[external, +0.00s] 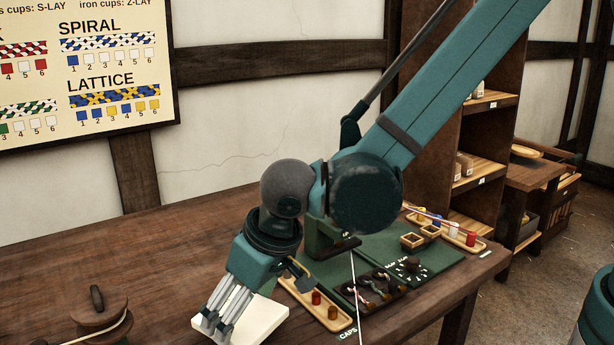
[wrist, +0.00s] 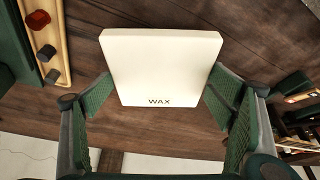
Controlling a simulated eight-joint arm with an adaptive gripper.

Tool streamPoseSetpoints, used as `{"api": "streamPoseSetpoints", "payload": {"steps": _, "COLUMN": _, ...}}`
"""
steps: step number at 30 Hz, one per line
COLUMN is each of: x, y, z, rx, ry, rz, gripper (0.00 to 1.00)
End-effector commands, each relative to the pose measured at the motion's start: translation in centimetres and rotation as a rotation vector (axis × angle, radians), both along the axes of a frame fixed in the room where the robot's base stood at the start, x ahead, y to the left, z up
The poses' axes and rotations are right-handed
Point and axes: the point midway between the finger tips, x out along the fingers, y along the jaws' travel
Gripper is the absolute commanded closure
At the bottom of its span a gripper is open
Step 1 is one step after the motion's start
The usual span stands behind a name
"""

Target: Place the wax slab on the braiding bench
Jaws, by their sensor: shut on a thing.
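The wax slab (wrist: 160,65) is a thick cream-white block marked "WAX". In the wrist view it sits between the two green-padded fingers of my gripper (wrist: 160,105), which are shut on its sides.
A wooden spool (external: 98,308) stands at the front left. To the right are a caps tray (external: 333,322), a green mat (external: 375,245) with a dark tool tray (external: 378,289), and a tray of coloured bobbins (external: 470,238). Bare bench lies left of my gripper.

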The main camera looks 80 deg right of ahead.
Motion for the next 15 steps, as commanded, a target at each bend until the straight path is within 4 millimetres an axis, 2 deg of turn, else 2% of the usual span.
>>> {"api": "streamPoseSetpoints", "payload": {"steps": 9, "x": 0.0, "y": 0.0, "z": -3.1, "rx": 0.0, "ry": 0.0, "rz": 0.0, "gripper": 0.37}}
{"api": "streamPoseSetpoints", "payload": {"steps": 15, "x": 0.0, "y": 0.0, "z": -3.4, "rx": 0.0, "ry": 0.0, "rz": 0.0, "gripper": 0.37}}
